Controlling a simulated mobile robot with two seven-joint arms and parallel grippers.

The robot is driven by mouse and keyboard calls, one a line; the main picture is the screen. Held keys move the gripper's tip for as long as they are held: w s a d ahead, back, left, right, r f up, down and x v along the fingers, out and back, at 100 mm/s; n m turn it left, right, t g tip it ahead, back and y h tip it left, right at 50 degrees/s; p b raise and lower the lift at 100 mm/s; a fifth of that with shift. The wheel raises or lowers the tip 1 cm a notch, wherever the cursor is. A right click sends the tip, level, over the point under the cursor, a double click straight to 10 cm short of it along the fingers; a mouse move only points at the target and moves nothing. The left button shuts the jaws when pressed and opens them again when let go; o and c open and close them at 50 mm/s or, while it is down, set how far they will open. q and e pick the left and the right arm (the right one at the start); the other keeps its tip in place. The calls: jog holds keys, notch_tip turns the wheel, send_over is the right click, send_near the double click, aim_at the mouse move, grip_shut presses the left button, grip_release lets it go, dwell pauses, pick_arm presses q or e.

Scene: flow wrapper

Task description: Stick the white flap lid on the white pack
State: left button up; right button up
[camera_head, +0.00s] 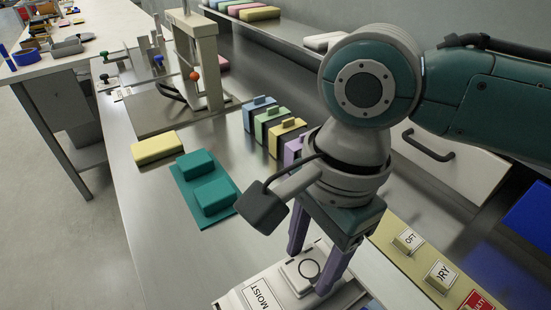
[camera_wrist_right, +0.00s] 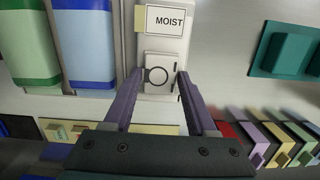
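The white pack (camera_head: 232,301) lies at the bottom of the head view, with a MOIST label on it; it also shows at the top of the wrist view (camera_wrist_right: 188,14). The white flap lid (camera_head: 291,279), a small square with a dark ring, is over the pack beside the label; it is also in the wrist view (camera_wrist_right: 164,60). My right gripper (camera_head: 310,272) points down, its purple fingers apart at opposite sides of the lid. Whether the fingers touch the lid, and whether it rests on the pack, I cannot tell. My left gripper is not in view.
A teal pack (camera_head: 190,170) and a yellow block (camera_head: 154,148) lie on the bench. Blue, green, yellow and purple packs (camera_head: 270,128) stand in a row behind. A yellow tray (camera_head: 398,257) with labelled pieces is at right. A post frame (camera_head: 211,60) stands farther back.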

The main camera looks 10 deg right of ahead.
jog(key=o, duration=0.4)
jog(key=r+p, duration=0.1)
jog(key=r, duration=0.5)
jog(key=d+r+p, duration=0.1)
jog(key=r, duration=0.3)
jog(key=shift+w+d+p, duration=0.1)
jog(key=shift+w+p, duration=0.1)
jog(key=shift+p, duration=0.15)
jog(key=s+a+r+n+t+y+p, duration=0.2)
jog(key=s+a+n+p, duration=0.25)
jog(key=n, duration=0.45)
jog(key=s+d+r+n+t+h+p, duration=0.25)
jog(key=s+d+n+p, duration=0.4)
jog(key=d, duration=0.55)
jog(key=shift+n+g+h, duration=0.25)
jog(key=shift+n+h, duration=0.1)
jog(key=shift+n, duration=0.1)
jog(key=r+p, duration=1.2)
jog(key=s+r+p, duration=0.1)
jog(key=r+p, duration=1.1)
jog(key=r, duration=0.1)
jog(key=r+p, duration=1.2)
jog(key=r, duration=0.1)
jog(key=shift+s+d+r, duration=0.15)
jog(key=shift+s+r, duration=0.1)
jog(key=shift+s, duration=0.1)
